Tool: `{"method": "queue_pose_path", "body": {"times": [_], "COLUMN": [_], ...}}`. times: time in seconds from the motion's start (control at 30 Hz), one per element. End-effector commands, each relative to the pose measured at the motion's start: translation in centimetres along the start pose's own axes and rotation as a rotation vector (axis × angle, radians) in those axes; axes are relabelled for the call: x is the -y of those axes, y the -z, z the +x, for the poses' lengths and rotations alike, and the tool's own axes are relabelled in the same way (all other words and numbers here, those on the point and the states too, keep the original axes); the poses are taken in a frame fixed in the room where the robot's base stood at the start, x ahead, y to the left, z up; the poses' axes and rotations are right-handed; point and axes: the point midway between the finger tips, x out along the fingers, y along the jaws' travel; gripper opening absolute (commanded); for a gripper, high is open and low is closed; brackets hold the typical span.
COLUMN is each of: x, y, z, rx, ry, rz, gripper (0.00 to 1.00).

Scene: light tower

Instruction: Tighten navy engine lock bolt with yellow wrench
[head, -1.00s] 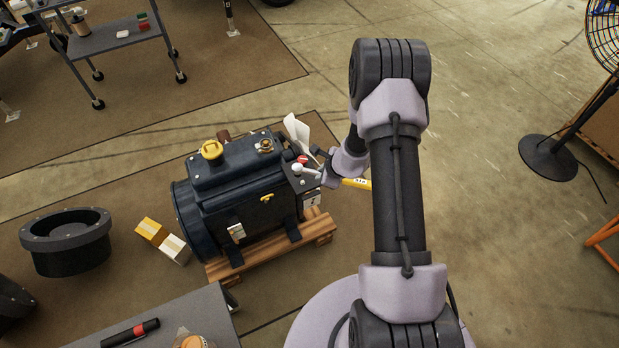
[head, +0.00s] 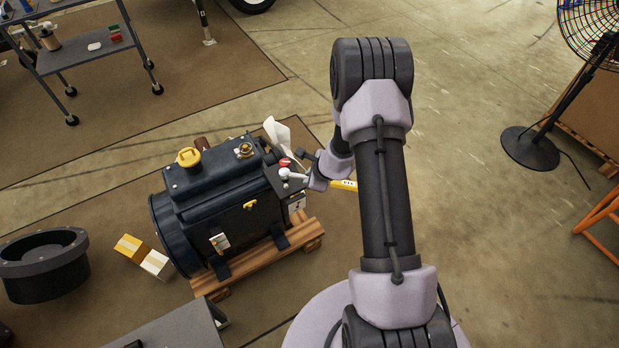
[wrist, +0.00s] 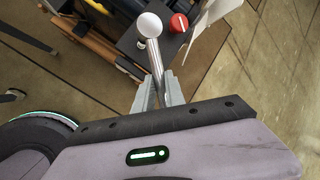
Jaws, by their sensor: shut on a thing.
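The navy engine (head: 215,200) rests on a wooden pallet left of my arm. A small dark panel at its right end carries a metal lever with a white ball knob (head: 284,172) and a red knob (head: 285,162). My gripper (wrist: 159,88) is shut on the lever shaft, below the white ball (wrist: 150,25) in the wrist view. A yellow bar with dark markings, perhaps the yellow wrench (head: 345,185), shows partly behind my wrist in the head view. I cannot tell what it rests on. I cannot pick out the lock bolt.
A white sheet (head: 278,133) stands up behind the panel. Yellow and white boxes (head: 130,246) and a round black part (head: 42,285) lie left of the engine. A grey table corner (head: 180,330) is in front.

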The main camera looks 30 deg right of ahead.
Motion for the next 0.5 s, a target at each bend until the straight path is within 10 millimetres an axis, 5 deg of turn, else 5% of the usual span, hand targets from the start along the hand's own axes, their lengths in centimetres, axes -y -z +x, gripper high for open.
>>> {"method": "queue_pose_path", "body": {"times": [0.23,0.5], "x": [-0.9,-0.6], "y": [0.8,0.6], "z": [2.0,1.6], "rx": [0.001,0.004], "ry": [0.001,-0.001], "rz": [0.001,-0.006], "gripper": [0.00,0.00]}}
